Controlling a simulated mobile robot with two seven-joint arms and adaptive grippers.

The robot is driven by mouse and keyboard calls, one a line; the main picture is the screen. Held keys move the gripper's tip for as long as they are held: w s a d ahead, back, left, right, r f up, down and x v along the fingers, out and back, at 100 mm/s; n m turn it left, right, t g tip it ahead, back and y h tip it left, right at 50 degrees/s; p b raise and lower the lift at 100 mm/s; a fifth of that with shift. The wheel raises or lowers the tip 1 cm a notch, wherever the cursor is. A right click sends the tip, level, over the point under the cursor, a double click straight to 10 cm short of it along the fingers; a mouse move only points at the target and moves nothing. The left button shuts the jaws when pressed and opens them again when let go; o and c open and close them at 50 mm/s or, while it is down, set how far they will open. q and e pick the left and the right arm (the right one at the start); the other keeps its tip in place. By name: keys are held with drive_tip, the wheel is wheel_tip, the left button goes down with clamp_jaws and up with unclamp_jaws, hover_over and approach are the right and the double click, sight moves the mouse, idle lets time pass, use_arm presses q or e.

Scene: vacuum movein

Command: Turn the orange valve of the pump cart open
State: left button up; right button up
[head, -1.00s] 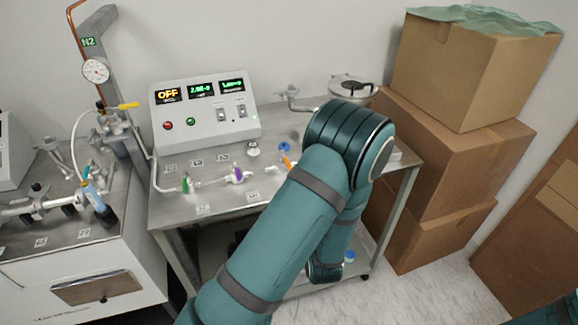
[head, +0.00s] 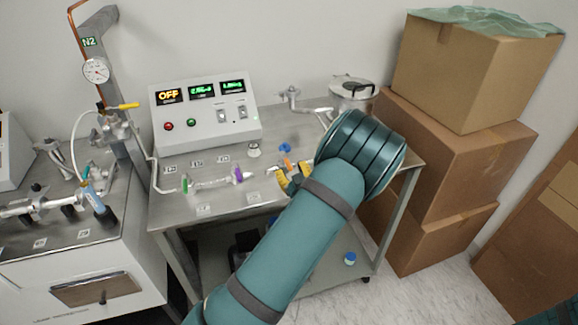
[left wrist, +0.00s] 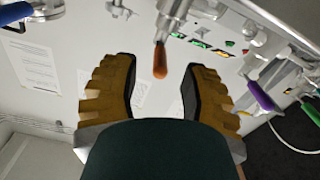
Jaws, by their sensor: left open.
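The pump cart (head: 180,218) stands in the middle of the head view with a line of coloured valves on its top. The orange valve handle (head: 288,163) shows just beyond my left gripper (head: 292,180). In the left wrist view the orange handle (left wrist: 160,60) points down between the tips of my left gripper (left wrist: 158,75). The two yellow-brown fingers are spread apart on either side of it, and neither visibly touches it. My teal left arm hides part of the cart top. My right gripper is not in view.
A purple valve (head: 238,175), a green valve (head: 186,184) and a blue knob (head: 285,147) sit near the orange one. The control box (head: 205,112) stands behind. Cardboard boxes (head: 450,150) are stacked at the right.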

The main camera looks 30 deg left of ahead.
sight(287, 162)
use_arm(q)
drive_tip(key=shift+x, duration=1.4)
clamp_jaws()
